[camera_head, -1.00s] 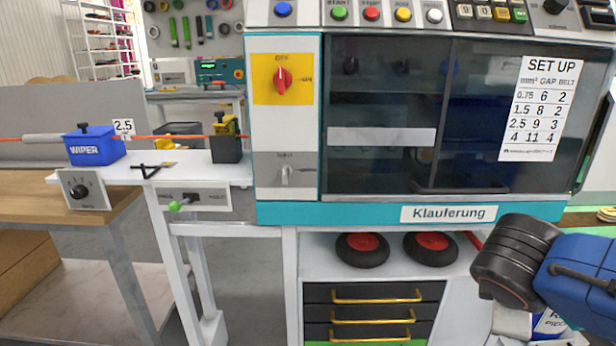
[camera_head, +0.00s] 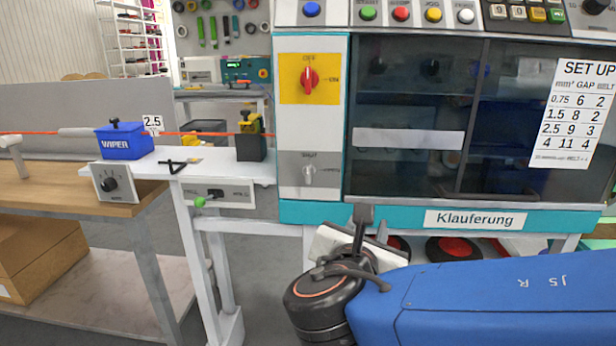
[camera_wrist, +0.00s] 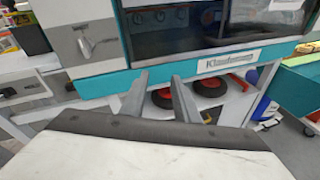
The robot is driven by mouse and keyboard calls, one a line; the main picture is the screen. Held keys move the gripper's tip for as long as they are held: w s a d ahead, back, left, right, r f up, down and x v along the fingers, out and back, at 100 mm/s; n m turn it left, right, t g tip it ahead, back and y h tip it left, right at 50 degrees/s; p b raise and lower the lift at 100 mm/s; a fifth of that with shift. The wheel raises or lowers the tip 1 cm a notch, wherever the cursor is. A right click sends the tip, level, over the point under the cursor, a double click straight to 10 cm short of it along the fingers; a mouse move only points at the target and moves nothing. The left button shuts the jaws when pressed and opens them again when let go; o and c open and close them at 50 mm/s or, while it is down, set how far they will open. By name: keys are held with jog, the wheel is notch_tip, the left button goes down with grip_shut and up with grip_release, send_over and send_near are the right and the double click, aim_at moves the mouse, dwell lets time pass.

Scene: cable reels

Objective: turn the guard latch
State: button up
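The guard latch (camera_head: 309,175) is a small grey metal handle on the white panel left of the machine's dark window, under a "SHUT" label. It also shows in the wrist view (camera_wrist: 88,45), at upper left. Its exact angle is hard to tell. My gripper (camera_head: 362,212) is below and to the right of the latch in the head view, in front of the teal strip and apart from the latch. In the wrist view my gripper (camera_wrist: 160,78) has two grey fingers spread apart with nothing between them.
A red rotary switch (camera_head: 309,80) on a yellow plate sits above the latch. The teal strip (camera_head: 300,212) with the "Klauferung" sign runs below. Open floor lies below the lever.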

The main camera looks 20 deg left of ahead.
aim_at(308, 175)
jog(key=s+a+r+n+t+y, duration=0.25)
jog(key=s+a+n+y, duration=0.35)
jog(key=a, duration=0.5)
jog(key=shift+g+h, duration=0.45)
jog(key=shift+h, duration=0.25)
jog(key=x, duration=1.1)
jog(key=r+x, duration=0.1)
jog(key=x, duration=0.4)
jog(key=shift+w, duration=0.25)
jog(key=shift+m, duration=0.3)
grip_shut()
